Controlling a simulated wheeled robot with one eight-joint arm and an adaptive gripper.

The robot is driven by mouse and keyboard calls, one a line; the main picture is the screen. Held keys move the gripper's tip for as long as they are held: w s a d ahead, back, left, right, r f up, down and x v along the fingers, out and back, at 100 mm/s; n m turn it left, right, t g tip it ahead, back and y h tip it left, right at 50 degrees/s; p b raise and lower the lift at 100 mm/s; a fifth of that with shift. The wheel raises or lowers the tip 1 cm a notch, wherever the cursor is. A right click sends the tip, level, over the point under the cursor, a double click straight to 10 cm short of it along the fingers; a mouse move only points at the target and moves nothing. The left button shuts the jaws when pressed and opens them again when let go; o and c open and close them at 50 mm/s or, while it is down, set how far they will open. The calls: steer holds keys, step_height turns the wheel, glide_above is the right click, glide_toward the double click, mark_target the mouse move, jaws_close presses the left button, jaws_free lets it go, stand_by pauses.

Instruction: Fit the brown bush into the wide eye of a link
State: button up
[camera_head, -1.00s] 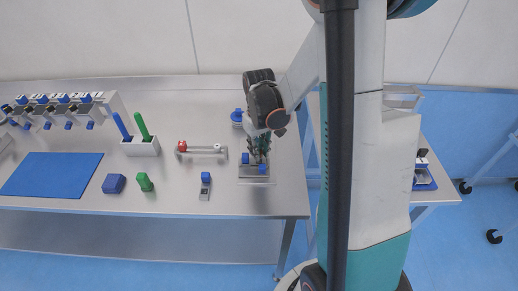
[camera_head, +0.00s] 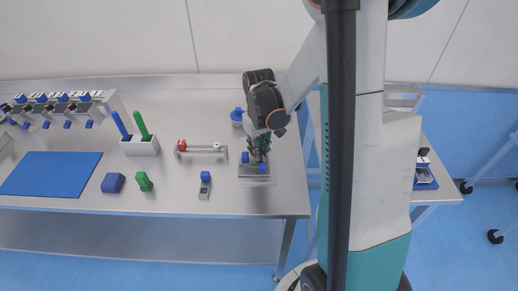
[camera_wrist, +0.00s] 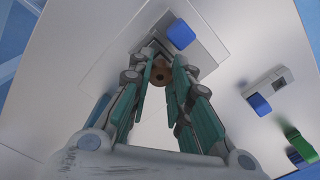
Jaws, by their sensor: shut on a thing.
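The brown bush (camera_wrist: 161,75) is a small ring with a dark hole, seen between my fingertips in the wrist view. My gripper (camera_wrist: 160,78) has teal-padded fingers and is shut on the bush. In the head view my gripper (camera_head: 259,154) points down at a clear plate fixture (camera_head: 256,181) with blue blocks (camera_head: 245,157) at the right of the table. A grey part (camera_wrist: 148,54) lies just beyond the bush in the wrist view, partly hidden by the fingers. I cannot tell whether it is a link with a wide eye, or whether the bush touches it.
A grey piece with a blue block (camera_head: 205,178) lies left of the fixture. A rail with a red end (camera_head: 201,149), a white holder with blue and green handles (camera_head: 141,147), a green block (camera_head: 143,181), a blue block (camera_head: 114,183) and a blue mat (camera_head: 50,174) lie farther left.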

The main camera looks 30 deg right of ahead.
steer(key=shift+f+b, duration=0.8)
steer(key=shift+f, duration=0.2)
steer(key=o, duration=0.8)
step_height(320, 180, up, 12)
stand_by(0.4)
